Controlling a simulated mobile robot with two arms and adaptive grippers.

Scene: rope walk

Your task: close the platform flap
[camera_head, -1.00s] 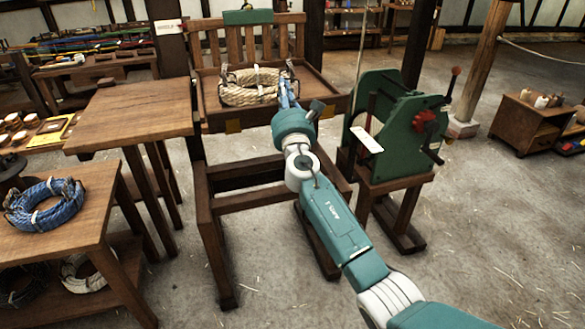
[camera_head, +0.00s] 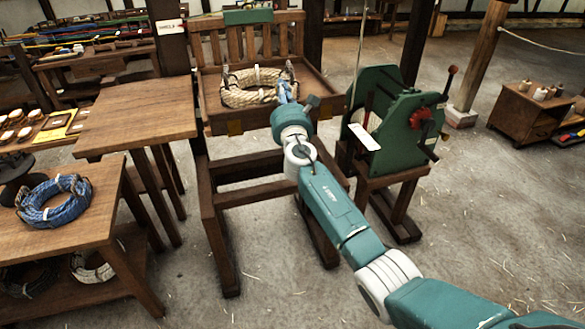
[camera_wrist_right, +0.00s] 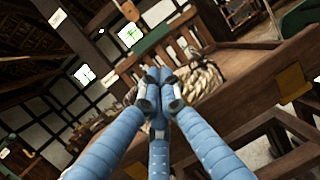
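The wooden platform (camera_head: 315,85) has a slatted back and a coil of tan rope (camera_head: 258,98) on it. A wooden front board (camera_head: 222,121) with a yellow patch runs along its near edge; I take this for the flap, and its hinge is not clear. The board is large in the right wrist view (camera_wrist_right: 235,113). My right gripper (camera_head: 284,90) is over the front board beside the rope coil. In the wrist view its blue fingers meet at the tips (camera_wrist_right: 158,76), with nothing visible between them. Contact with the board cannot be told. My left gripper is not in view.
A green winding machine (camera_head: 390,120) with a red handle stands right of the platform. A wooden table (camera_head: 140,110) stands close on the left, with a lower bench holding a blue rope coil (camera_head: 55,202).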

